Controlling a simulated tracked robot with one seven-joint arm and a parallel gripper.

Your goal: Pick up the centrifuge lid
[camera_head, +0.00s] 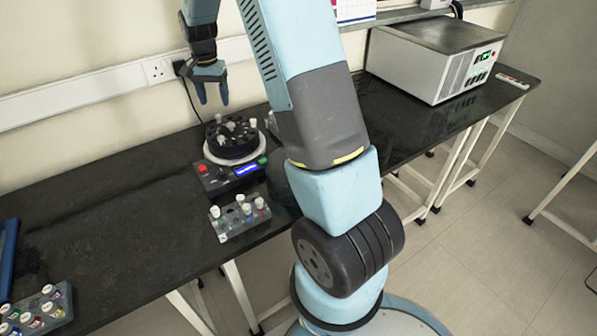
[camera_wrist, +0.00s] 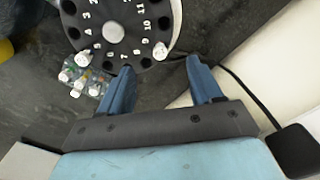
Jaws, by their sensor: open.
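The centrifuge (camera_head: 233,172) stands on the black bench, with a red button, a green button and a lit blue display on its front. Its round black rotor (camera_head: 232,140) faces up, with several pale tubes standing in it. In the wrist view the rotor (camera_wrist: 112,12) shows numbered holes and a pale central knob (camera_wrist: 114,32). I cannot make out a separate lid in either view. My gripper (camera_head: 212,96) is open and empty above the centrifuge, fingers pointing down. In the wrist view its blue fingers (camera_wrist: 160,68) are apart, just off the rotor's edge.
A rack (camera_head: 238,231) of capped vials stands in front of the centrifuge, and another rack (camera_head: 50,316) at the lower left. A grey box instrument (camera_head: 432,62) sits at the right end. The wall with a socket (camera_head: 158,70) is close behind.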

